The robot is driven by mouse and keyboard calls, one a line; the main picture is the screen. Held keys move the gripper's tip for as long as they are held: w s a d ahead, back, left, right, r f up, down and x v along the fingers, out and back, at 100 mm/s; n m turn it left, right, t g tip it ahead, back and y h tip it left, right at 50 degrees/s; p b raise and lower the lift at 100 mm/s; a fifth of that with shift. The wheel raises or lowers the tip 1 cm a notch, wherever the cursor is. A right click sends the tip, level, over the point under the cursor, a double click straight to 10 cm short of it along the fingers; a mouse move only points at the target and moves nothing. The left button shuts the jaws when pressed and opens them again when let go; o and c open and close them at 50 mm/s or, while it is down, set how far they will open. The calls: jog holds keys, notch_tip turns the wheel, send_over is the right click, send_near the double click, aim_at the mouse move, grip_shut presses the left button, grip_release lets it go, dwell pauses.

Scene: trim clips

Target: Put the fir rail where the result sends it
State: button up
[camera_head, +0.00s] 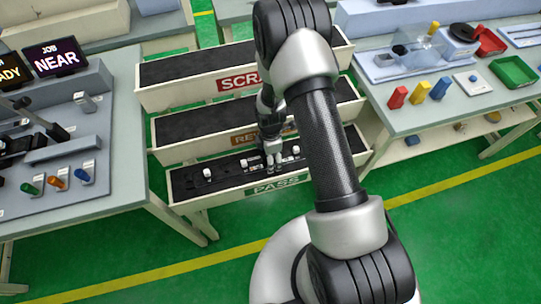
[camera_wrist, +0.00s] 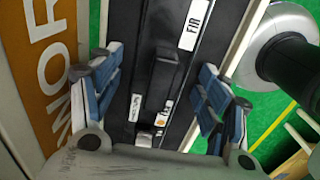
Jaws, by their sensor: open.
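The fir rail (camera_wrist: 165,75) is a long black piece with a white FIR label (camera_wrist: 193,25). It lies lengthwise in the front tray, marked PASS (camera_head: 278,186). My gripper (camera_wrist: 160,95) is open, with its blue-grey fingers apart on either side of the rail. In the head view my gripper (camera_head: 271,153) is low over the PASS tray, and my arm hides part of it. Behind are the brown-labelled tray (camera_head: 255,137), its word partly hidden, and the tray marked SCRAP (camera_head: 238,83). A screen (camera_head: 57,58) reads JOB NEAR; another (camera_head: 9,72) ends in ADY, cut off by the frame edge.
The two rear trays show bare dark floors where visible. The left bench (camera_head: 110,170) holds coloured handles and dark fixtures. The right bench (camera_head: 430,115) holds red, yellow and blue pieces plus red and green bins. Green floor is clear in front.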

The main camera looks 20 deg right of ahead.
jog(key=s+r+m+t+p, duration=0.15)
jog(key=r+m, duration=0.25)
jog(key=r, duration=1.3)
jog(key=s+r+m+t+p, duration=0.1)
jog(key=s+r+m+p, duration=0.2)
jog(key=r, duration=1.5)
jog(key=s+r+m+t, duration=0.1)
jog(key=s+r+m, duration=0.4)
jog(key=s, duration=0.3)
jog(key=s+r+m+t+b, duration=0.1)
jog(key=s+r+m, duration=0.5)
jog(key=s, duration=0.3)
jog(key=shift+r, duration=0.3)
jog(key=shift+c, duration=0.6)
